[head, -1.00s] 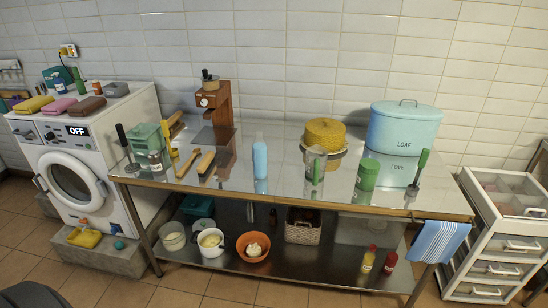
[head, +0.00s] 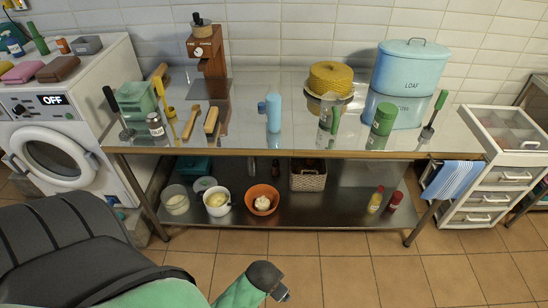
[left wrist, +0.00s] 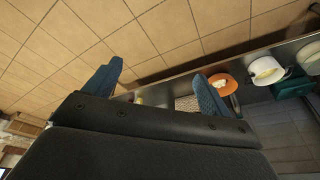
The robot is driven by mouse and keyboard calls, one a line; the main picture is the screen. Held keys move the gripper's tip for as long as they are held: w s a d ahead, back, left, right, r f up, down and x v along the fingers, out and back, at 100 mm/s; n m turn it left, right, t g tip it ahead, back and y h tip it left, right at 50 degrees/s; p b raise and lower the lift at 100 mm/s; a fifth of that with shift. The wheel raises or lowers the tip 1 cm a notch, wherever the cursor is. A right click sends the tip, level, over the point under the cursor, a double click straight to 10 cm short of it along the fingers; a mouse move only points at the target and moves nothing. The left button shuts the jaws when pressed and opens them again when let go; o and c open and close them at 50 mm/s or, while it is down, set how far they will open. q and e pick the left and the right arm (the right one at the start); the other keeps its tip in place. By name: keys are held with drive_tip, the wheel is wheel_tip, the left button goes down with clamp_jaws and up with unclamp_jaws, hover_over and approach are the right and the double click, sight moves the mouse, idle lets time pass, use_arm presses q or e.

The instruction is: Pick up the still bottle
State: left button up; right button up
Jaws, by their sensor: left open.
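A light blue bottle (head: 274,113) stands upright on the steel table, left of its middle, with a small blue part sticking out at its left side. I cannot read which is the still one. My left gripper (left wrist: 158,72) is open in the left wrist view, with nothing between its two blue fingers. It points over the floor and lower shelf, away from the light blue bottle.
The steel table (head: 300,139) also holds brushes, a green canister (head: 383,119), a glass jug (head: 328,112) and a bread bin (head: 408,70). Its lower shelf (head: 310,207) holds an orange bowl (head: 262,199) and a basket (head: 308,176). A striped towel (head: 454,181) hangs at the right.

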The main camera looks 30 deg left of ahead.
use_arm(q)
wheel_tip(320, 180, up, 5)
drive_tip(key=a, duration=0.1)
drive_tip(key=n+t+y, duration=0.5)
drive_tip(key=t, duration=0.9)
approach(272, 113)
drive_tip(key=x, duration=0.7)
drive_tip(key=shift+f, duration=0.35)
drive_tip(key=shift+w+a+r, duration=0.2)
drive_tip(key=shift+w+a, duration=0.05)
drive_tip(key=shift+w+a+r+p, duration=0.1)
drive_tip(key=shift+w+p, duration=0.2)
drive_tip(key=shift+w+a, duration=0.1)
drive_tip(key=shift+w, duration=0.3)
drive_tip(key=shift+w+p, duration=0.35)
drive_tip(key=shift+w, duration=0.2)
drive_tip(key=p+x, duration=0.2)
drive_tip(key=x, duration=0.2)
drive_tip(key=shift+a+p, duration=0.1)
drive_tip(key=shift+p, duration=0.3)
drive_tip(key=shift+w+a, duration=0.15)
drive_tip(key=shift+w, duration=0.25)
use_arm(e)
drive_tip(key=s+d+f, duration=0.2)
drive_tip(key=s+f, duration=0.4)
drive_tip(key=f, duration=0.1)
drive_tip(key=shift+s+d, duration=0.15)
drive_tip(key=shift+d, duration=0.05)
